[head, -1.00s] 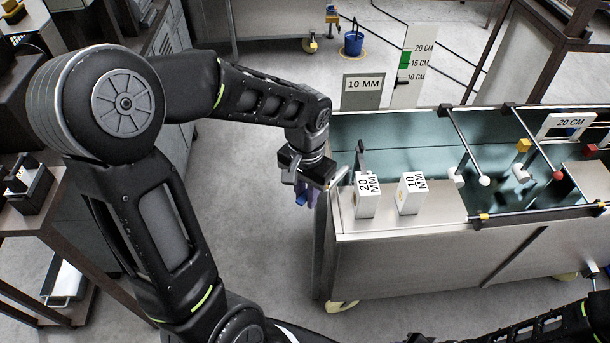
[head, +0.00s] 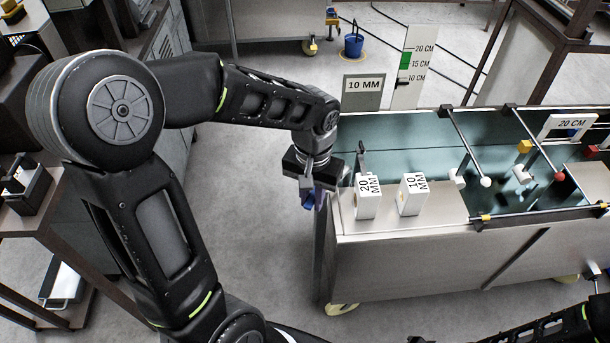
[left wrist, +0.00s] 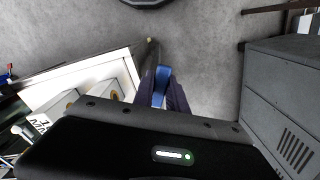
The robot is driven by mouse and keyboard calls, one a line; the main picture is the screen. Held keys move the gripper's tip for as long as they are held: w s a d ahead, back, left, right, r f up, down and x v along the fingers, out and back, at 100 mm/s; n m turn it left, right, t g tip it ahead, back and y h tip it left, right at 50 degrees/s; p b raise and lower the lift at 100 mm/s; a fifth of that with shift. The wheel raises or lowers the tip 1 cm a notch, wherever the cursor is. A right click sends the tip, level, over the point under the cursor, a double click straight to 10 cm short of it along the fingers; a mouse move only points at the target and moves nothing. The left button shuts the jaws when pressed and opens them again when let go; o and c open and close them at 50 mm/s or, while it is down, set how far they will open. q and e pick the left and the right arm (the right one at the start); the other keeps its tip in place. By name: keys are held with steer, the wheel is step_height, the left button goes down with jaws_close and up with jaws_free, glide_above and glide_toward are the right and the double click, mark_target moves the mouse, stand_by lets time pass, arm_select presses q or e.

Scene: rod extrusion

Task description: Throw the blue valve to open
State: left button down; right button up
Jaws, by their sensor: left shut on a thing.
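The blue valve (head: 307,199) is at the left end of the metal trough, mostly hidden under my left gripper. In the left wrist view its blue handle (left wrist: 161,84) shows as a narrow strip between the dark fingers. My left gripper (left wrist: 165,92) points down beside the trough's end and is shut on this handle; it also shows in the head view (head: 316,187). How far the valve is turned cannot be told.
The metal trough (head: 430,258) stands right of the left gripper. White blocks marked 20 MM (head: 366,199) and 10 MM (head: 412,196) sit on its near left top. A grey cabinet (left wrist: 285,100) stands at the right in the wrist view. Floor left of the trough is clear.

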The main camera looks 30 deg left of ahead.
arm_select(q)
steer(key=shift+w+d+n, duration=0.1)
steer(key=shift+d+n, duration=0.35)
steer(key=shift+n, duration=0.25)
steer(key=shift+b, duration=0.3)
steer(key=shift+w+d+n, duration=0.25)
steer(key=shift+d+n, duration=0.3)
steer(key=shift+n, duration=0.45)
steer(key=shift+b, duration=0.3)
steer(key=shift+w+d+n+b, duration=0.25)
steer(key=shift+d+n+b, duration=0.1)
steer(key=shift+n, duration=0.35)
steer(key=c, duration=1.3)
jaws_free()
steer(key=shift+o, duration=0.2)
